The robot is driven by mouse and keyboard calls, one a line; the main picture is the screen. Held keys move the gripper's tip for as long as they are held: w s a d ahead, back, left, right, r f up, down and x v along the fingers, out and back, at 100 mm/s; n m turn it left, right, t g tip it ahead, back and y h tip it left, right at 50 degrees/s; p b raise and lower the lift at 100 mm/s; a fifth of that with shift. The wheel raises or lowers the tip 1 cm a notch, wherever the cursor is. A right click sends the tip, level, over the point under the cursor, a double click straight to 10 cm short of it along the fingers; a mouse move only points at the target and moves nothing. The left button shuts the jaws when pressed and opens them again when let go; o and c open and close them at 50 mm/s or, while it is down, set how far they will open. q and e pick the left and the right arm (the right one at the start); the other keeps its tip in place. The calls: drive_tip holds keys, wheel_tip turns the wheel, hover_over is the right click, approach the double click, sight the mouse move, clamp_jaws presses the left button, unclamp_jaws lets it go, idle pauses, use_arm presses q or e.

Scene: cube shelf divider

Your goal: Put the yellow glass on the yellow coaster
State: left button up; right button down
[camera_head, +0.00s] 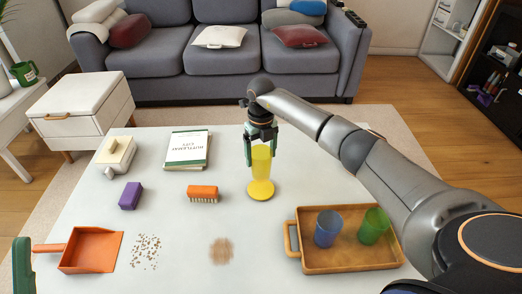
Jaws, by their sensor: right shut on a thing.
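The yellow glass (261,162) is upright between the fingers of my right gripper (261,146), which is shut on it. The yellow coaster (261,193) lies on the white table directly below the glass in the picture. The glass's base overlaps the coaster; I cannot tell whether it touches or hovers just above. Only a green piece of my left gripper (22,266) shows at the lower left edge, so its opening is hidden.
A wooden tray (345,260) with a blue glass (328,228) and a green glass (373,226) stands at right. An orange brush (203,193), purple block (131,195), book (187,150), dustpan (92,250) and crumbs (145,251) lie left of the coaster.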

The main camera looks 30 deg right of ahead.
use_arm(q)
drive_tip(key=shift+w+d+f+b, duration=0.1)
drive_tip(key=shift+d+f+b, duration=0.05)
drive_tip(key=shift+f+b, duration=0.75)
drive_tip(key=shift+d+f+b, duration=0.1)
drive_tip(key=shift+f+b, duration=0.5)
drive_tip(key=shift+f, duration=0.45)
use_arm(e)
drive_tip(key=shift+f, duration=2.8)
use_arm(q)
drive_tip(key=shift+f, duration=0.2)
use_arm(e)
drive_tip(key=shift+f, duration=0.4)
unclamp_jaws()
drive_tip(key=shift+f, duration=0.1)
use_arm(q)
drive_tip(key=r+p, duration=0.2)
drive_tip(key=r, duration=0.1)
drive_tip(key=r+p, duration=0.2)
drive_tip(key=shift+a, duration=0.3)
use_arm(e)
wheel_tip(320, 180, up, 13)
drive_tip(key=shift+f, duration=0.15)
